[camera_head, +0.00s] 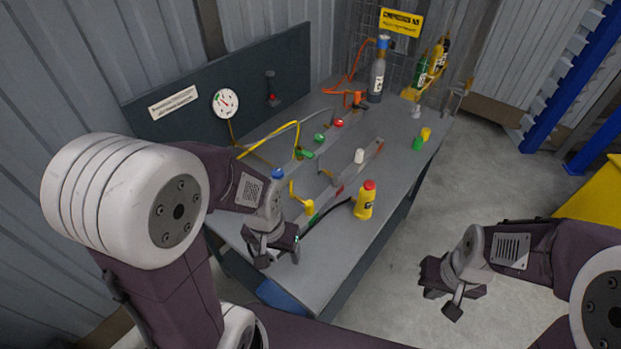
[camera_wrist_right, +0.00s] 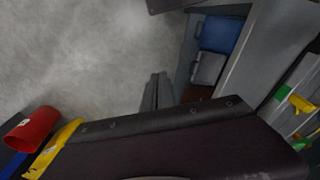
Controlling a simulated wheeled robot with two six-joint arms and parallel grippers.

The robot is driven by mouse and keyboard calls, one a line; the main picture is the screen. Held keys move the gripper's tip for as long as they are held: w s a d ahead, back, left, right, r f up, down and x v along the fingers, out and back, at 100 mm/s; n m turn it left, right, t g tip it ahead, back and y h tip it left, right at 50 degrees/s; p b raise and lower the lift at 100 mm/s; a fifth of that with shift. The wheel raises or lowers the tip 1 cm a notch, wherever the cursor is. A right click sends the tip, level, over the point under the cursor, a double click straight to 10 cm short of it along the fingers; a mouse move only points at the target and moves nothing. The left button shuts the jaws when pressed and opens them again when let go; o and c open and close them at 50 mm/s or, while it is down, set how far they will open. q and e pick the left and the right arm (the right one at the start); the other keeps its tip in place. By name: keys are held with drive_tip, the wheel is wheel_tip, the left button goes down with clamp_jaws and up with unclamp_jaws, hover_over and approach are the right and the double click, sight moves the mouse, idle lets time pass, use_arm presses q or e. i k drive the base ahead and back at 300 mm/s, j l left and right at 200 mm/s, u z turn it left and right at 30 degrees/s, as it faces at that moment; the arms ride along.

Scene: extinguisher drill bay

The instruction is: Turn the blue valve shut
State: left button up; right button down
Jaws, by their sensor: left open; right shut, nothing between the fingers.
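A small blue knob (camera_head: 278,173), which looks like the blue valve, shows just behind my left wrist on the grey bench (camera_head: 335,240). My arm hides its lower part, so I cannot tell its handle position. My left gripper (camera_head: 279,254) is open and empty over the near left part of the bench, nearer to the camera than the knob and apart from it. My right gripper (camera_head: 441,300) is shut and empty, out over the floor to the right of the bench. Its fingers also show in the right wrist view (camera_wrist_right: 157,92).
A yellow bottle with a red cap (camera_head: 366,200) stands near the bench's front edge. Green (camera_head: 305,153) and orange (camera_head: 358,101) valve handles and hoses lie further back. A gauge (camera_head: 226,103) is on the back panel. A grey cylinder (camera_head: 377,78) stands at the far end.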

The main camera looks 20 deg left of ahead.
sight(278, 173)
drive_tip(key=j+u, duration=0.2)
drive_tip(key=u, duration=0.25)
drive_tip(key=k+j+u, duration=0.1)
drive_tip(key=j+u, duration=0.15)
drive_tip(key=u, duration=0.2)
drive_tip(key=j+u, duration=0.25)
drive_tip(key=u, duration=0.2)
drive_tip(key=i+u, duration=0.35)
drive_tip(key=k+j, duration=0.05)
drive_tip(key=k, duration=0.05)
